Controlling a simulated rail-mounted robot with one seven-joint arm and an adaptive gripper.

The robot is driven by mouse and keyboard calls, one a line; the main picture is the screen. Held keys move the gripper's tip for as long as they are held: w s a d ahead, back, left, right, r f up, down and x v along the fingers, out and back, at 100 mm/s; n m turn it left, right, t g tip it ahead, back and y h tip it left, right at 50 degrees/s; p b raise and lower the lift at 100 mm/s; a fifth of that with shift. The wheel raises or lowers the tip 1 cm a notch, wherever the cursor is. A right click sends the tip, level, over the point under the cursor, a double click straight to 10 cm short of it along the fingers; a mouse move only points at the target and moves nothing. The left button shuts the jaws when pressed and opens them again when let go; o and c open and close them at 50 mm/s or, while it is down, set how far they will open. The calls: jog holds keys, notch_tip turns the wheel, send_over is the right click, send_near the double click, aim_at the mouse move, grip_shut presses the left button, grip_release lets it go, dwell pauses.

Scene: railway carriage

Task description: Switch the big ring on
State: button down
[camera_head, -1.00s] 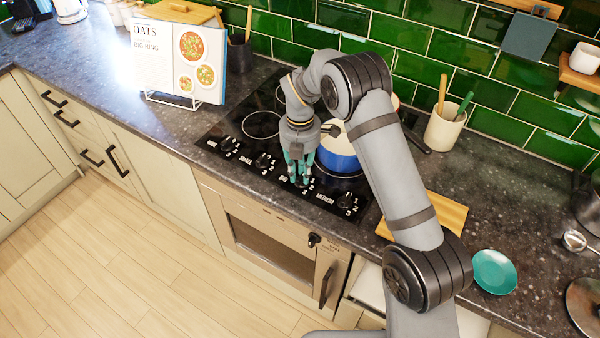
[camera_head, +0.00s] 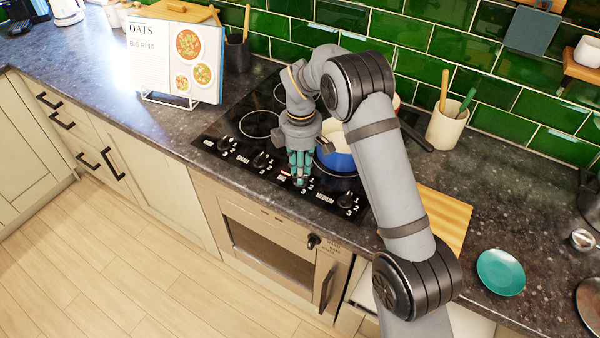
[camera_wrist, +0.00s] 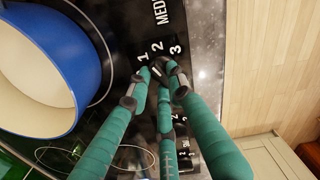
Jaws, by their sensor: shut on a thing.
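The hob's front panel (camera_head: 240,155) carries a row of black knobs with white numbers. The big ring knob (camera_wrist: 158,70) sits between my fingertips in the wrist view, close to its numbers 1, 2 and 3. My gripper (camera_head: 300,178) points down at the panel beside the word BIG. In the wrist view my gripper's green fingers (camera_wrist: 161,88) are shut on this knob and hide much of it, so I cannot tell its setting. The medium knob (camera_head: 346,201) is to its right and the small knob (camera_head: 262,160) to its left.
A blue pot (camera_head: 337,158) with a pale inside stands on the hob close behind my gripper; it also shows in the wrist view (camera_wrist: 60,125). A recipe book (camera_head: 175,60) stands on the left. The oven (camera_head: 262,245) is below. A utensil pot (camera_head: 445,128) stands right.

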jog(key=m+b, duration=0.1)
jog(key=m, duration=0.2)
jog(key=shift+d+f+m, duration=0.1)
jog(key=shift+d+m, duration=0.05)
jog(key=shift+m, duration=0.15)
jog(key=m+b, duration=0.1)
jog(key=m, duration=0.2)
jog(key=shift+m+b, duration=0.3)
jog(key=m+b, duration=0.1)
jog(key=m, duration=0.2)
jog(key=shift+d+m, duration=0.1)
jog(key=shift+m, duration=0.2)
jog(key=shift+s+m+b, duration=0.15)
jog(key=shift+m+b, duration=0.7)
jog(key=shift+m, duration=1.05)
jog(key=c, duration=1.7)
grip_release()
jog(key=shift+o, duration=0.8)
